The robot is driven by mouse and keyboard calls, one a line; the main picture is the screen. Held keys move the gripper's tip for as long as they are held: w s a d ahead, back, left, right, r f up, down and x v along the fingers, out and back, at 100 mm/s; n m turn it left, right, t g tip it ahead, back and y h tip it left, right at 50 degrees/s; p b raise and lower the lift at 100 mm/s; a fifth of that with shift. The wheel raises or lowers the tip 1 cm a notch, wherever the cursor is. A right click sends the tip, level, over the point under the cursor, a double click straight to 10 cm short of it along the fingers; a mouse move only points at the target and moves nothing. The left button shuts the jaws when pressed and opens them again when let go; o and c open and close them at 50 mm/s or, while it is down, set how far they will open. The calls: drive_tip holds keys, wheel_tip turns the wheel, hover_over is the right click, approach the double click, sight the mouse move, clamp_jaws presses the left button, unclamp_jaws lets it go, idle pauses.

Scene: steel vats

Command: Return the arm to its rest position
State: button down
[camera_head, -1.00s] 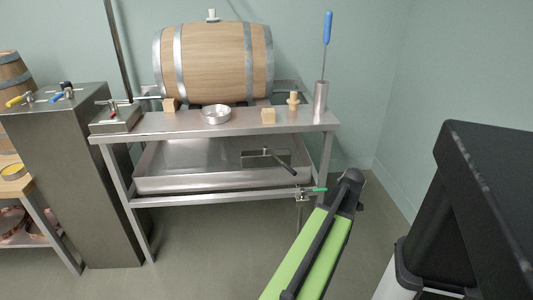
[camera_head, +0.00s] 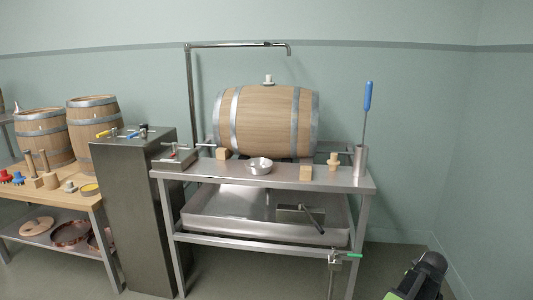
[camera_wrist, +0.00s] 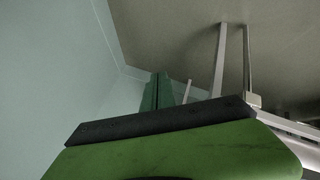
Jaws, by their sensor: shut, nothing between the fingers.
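My gripper (camera_wrist: 158,78) shows in the wrist view as two dark green fingers side by side, shut and empty, beyond a black band and green housing. The fingers point toward the floor and wall corner and touch nothing that I can see. In the head view only a green and black part of my arm (camera_head: 424,276) shows at the bottom right, low beside the steel table (camera_head: 345,183). The gripper itself cannot be made out there.
A wooden barrel (camera_head: 270,122) lies on the steel table, above a steel tray (camera_head: 260,232). A steel cabinet (camera_head: 138,215) stands left. Floor and wall at right are clear.

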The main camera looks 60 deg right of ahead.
drive_tip(key=w+a+f+n+t+y, duration=0.1)
drive_tip(key=w+a, duration=0.3)
drive_tip(key=w, duration=0.9)
drive_tip(key=w+a+f+n+t+y, duration=0.1)
drive_tip(key=w+a, duration=0.3)
drive_tip(key=w, duration=0.8)
drive_tip(key=w+a+f+n+t+y, duration=0.15)
drive_tip(key=w+a, duration=0.25)
drive_tip(key=w, duration=0.9)
drive_tip(key=w+a+y, duration=0.2)
drive_tip(key=w+a, duration=0.8)
drive_tip(key=w, duration=0.1)
drive_tip(key=w+a+f+n+g+y, duration=0.1)
drive_tip(key=w+a, duration=0.4)
drive_tip(key=a, duration=0.7)
drive_tip(key=w+a+n+g+y, duration=0.1)
drive_tip(key=w+a, duration=0.4)
drive_tip(key=a, duration=0.8)
drive_tip(key=w+a+f+n+g+y, duration=0.15)
drive_tip(key=w+a, duration=0.35)
drive_tip(key=a, duration=0.7)
drive_tip(key=s+a+n+h, duration=0.1)
drive_tip(key=s+a, duration=0.1)
drive_tip(key=a, duration=1.4)
wheel_tip(320, 180, up, 38)
drive_tip(key=p, duration=3.7)
drive_tip(key=shift+w+d+g, duration=0.2)
drive_tip(key=shift+g, duration=0.2)
drive_tip(key=shift+f, duration=0.15)
